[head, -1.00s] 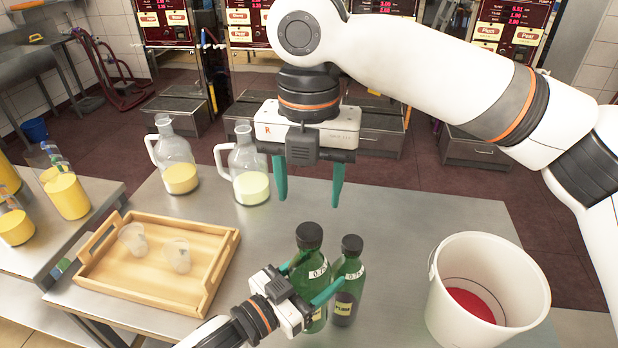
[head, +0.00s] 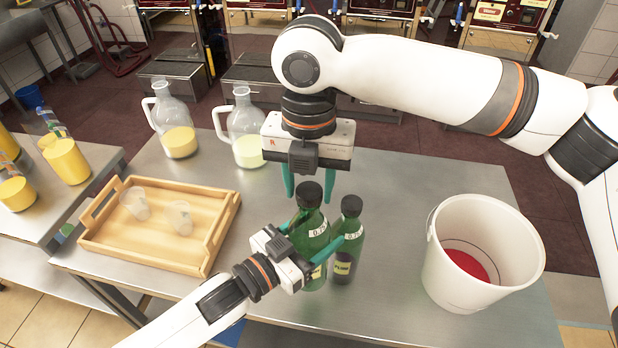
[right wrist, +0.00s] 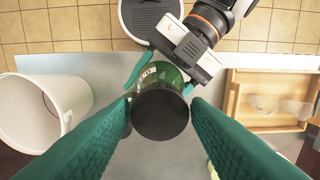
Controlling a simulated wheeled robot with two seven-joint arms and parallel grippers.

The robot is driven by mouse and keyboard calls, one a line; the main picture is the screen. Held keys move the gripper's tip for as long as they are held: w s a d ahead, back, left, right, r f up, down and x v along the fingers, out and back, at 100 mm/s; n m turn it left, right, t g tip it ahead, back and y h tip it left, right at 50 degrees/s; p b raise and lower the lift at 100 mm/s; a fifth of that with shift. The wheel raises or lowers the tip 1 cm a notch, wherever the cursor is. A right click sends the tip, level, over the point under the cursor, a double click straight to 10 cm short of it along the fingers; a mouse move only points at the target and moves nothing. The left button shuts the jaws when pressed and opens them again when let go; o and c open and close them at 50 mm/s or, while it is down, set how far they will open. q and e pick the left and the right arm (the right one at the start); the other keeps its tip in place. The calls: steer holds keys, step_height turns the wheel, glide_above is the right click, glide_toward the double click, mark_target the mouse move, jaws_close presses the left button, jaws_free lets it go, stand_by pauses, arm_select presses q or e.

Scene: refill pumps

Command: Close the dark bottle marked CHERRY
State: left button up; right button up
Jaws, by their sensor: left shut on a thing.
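A dark green bottle (head: 315,228) with a black cap (head: 309,195) stands upright on the steel table; its name label is mostly hidden. My left gripper (head: 318,238) is shut around its body from the front left. A smaller green bottle (head: 343,270) marked PLUM, also black-capped, stands close to its right. My right gripper (head: 308,198) points down over the held bottle. In the right wrist view, its open fingers (right wrist: 161,102) lie either side of the black cap (right wrist: 160,116), with the green bottle (right wrist: 158,75) below; I cannot tell whether they touch. No CHERRY marking is readable.
A white bucket (head: 440,262) with red inside stands at right. A wooden tray (head: 205,250) with two clear cups is at left. Two glass jugs (head: 172,120) (head: 247,130) stand behind. Table between bottles and bucket is clear.

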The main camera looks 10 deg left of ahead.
steer(key=c, duration=0.7)
